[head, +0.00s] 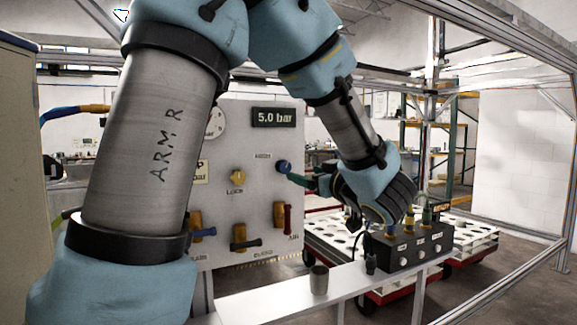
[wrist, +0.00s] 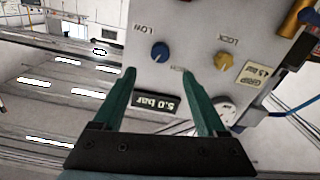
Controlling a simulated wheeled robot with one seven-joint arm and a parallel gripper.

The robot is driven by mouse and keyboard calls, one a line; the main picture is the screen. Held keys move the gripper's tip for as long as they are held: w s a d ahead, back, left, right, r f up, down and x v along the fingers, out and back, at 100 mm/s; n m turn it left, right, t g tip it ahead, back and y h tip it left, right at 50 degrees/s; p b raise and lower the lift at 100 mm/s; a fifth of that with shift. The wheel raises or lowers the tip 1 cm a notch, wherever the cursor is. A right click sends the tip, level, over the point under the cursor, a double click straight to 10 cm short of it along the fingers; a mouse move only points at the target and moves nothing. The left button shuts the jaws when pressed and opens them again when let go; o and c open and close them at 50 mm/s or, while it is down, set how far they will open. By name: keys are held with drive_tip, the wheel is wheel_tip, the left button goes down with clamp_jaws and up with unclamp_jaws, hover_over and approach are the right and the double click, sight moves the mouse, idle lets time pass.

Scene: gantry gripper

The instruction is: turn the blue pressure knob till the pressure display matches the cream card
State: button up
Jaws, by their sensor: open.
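The blue pressure knob (head: 284,167) sits on the upright grey panel (head: 262,145); it also shows in the wrist view (wrist: 160,52). The pressure display (head: 274,117) reads 5.0 bar and shows upside down in the wrist view (wrist: 153,102). The cream card (wrist: 257,72) reads 4.5 bar in the wrist view; in the head view my arm partly hides it. My gripper (wrist: 162,64) is open, its green fingers pointing at the panel. The blue knob appears between and just beyond the fingertips. I cannot tell whether they touch it.
A yellow lock knob (head: 238,177) is left of the blue knob. Below it are valves with blue, black and red handles. A round gauge (head: 216,124) is partly hidden by my arm. A black control box (head: 412,247) and a grey cup (head: 319,280) stand on the ledge.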

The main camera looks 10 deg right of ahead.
sight(286, 168)
drive_tip(key=p+x, duration=0.3)
drive_tip(key=x, duration=0.7)
drive_tip(key=shift+w+a, duration=0.15)
clamp_jaws()
